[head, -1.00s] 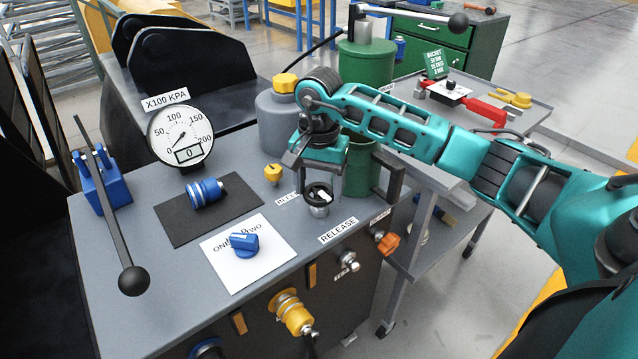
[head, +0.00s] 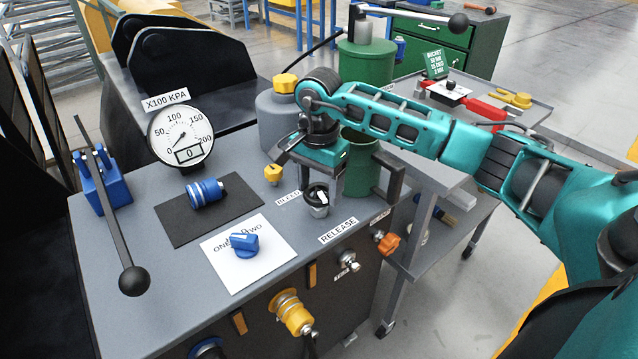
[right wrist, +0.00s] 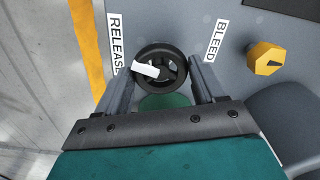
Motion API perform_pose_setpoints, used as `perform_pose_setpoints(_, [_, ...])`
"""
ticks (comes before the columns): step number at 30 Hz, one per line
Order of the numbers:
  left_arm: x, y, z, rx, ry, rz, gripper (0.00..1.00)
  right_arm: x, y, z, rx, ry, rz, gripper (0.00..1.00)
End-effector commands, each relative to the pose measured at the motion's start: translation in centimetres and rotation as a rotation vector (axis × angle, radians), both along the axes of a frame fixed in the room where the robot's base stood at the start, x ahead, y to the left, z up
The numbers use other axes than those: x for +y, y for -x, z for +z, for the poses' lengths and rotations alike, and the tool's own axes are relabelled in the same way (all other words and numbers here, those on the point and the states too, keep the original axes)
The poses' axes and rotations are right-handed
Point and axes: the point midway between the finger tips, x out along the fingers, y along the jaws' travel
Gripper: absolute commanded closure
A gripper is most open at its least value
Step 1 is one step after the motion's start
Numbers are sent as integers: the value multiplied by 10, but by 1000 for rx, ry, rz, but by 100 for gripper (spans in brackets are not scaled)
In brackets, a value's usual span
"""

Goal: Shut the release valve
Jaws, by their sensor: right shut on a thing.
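The release valve (head: 317,198) is a small black handwheel with a white mark on a metal stem, on the grey bench top behind the RELEASE label (head: 338,230). My right gripper (head: 320,190) reaches down over it and is shut on the wheel, a finger on either side. In the right wrist view, the wheel's black rim (right wrist: 160,48) and white mark show between the fingertips of the gripper (right wrist: 161,68). The fingers partly hide the wheel in the head view. My left gripper is not in view.
A yellow bleed knob (head: 274,174) stands just left of the valve. A dial gauge (head: 181,135) shows 0. A long black lever (head: 112,205) is at left.

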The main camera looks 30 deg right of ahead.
Motion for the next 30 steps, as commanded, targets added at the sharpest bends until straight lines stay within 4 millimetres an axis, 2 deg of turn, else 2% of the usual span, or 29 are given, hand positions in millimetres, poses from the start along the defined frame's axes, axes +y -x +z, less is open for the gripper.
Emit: perform_pose_setpoints(30, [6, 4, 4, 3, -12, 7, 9, -1, -1, 2, -1, 1, -966, 62])
